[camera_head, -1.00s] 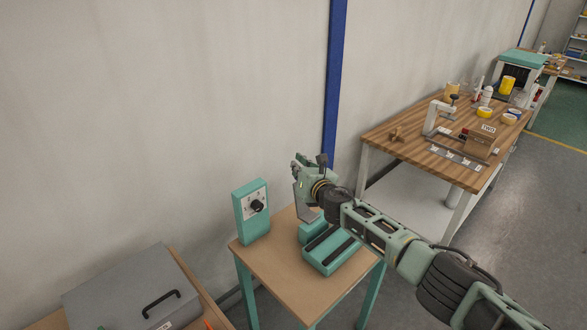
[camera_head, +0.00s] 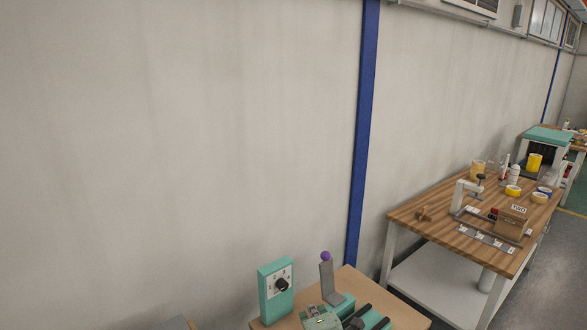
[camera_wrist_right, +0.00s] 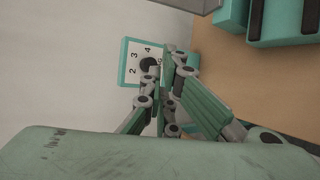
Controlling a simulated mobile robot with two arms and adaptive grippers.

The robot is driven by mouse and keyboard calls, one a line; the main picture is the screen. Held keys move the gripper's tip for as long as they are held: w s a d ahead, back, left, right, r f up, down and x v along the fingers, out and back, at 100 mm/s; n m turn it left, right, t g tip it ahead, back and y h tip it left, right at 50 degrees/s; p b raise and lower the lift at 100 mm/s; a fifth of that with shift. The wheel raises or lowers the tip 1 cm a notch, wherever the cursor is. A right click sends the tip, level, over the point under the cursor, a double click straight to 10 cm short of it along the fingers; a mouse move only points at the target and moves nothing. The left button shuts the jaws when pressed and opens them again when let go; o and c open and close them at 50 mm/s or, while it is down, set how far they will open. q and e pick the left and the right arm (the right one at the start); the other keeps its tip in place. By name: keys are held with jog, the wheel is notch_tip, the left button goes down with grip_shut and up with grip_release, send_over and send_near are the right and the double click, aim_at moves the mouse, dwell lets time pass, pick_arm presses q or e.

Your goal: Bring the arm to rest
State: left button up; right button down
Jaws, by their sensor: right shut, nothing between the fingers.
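My right gripper (camera_head: 322,318) shows only in part at the bottom edge of the head view, low in front of the small table's teal machine. In the right wrist view my right gripper (camera_wrist_right: 176,62) is shut with nothing between its fingers. Its fingertips overlap the right side of the teal control box (camera_wrist_right: 130,48) in that picture; I cannot tell how far apart they are. My left gripper is in neither view.
On the small table (camera_head: 385,293) the control box with a black dial (camera_head: 275,270) stands left of a teal machine (camera_head: 372,317), which has a grey upright with a purple knob (camera_head: 326,256). A wooden workbench (camera_head: 440,229) with tapes stands at right.

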jog(key=s+d+f+m+g+h, duration=0.1)
jog(key=s+d+f+m+g, duration=0.4)
jog(key=s, duration=0.6)
jog(key=s+d+f+m+h, duration=0.1)
jog(key=s+d+f+m, duration=0.1)
jog(key=s+m, duration=0.65)
jog(key=s+d+r+m+g, duration=0.1)
jog(key=s+d+m+g, duration=0.25)
jog(key=s, duration=0.85)
jog(key=s+d+r+m+g, duration=0.2)
jog(key=s+d+m, duration=0.25)
jog(key=s, duration=0.65)
notch_tip(320, 180, down, 35)
jog(key=s+n+b, duration=0.1)
jog(key=s+b, duration=0.1)
jog(key=b, duration=0.6)
pick_arm(q)
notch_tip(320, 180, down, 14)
jog(key=b, duration=0.6)
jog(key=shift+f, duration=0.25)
pick_arm(e)
jog(key=s+d+f+g, duration=0.1)
jog(key=s+f, duration=0.7)
jog(key=f, duration=0.3)
jog(key=s+d+f+g, duration=0.1)
jog(key=s+f, duration=0.7)
jog(key=f, duration=0.3)
jog(key=shift+s+d+f, duration=0.15)
jog(key=shift+s+d, duration=0.15)
jog(key=shift+d, duration=0.1)
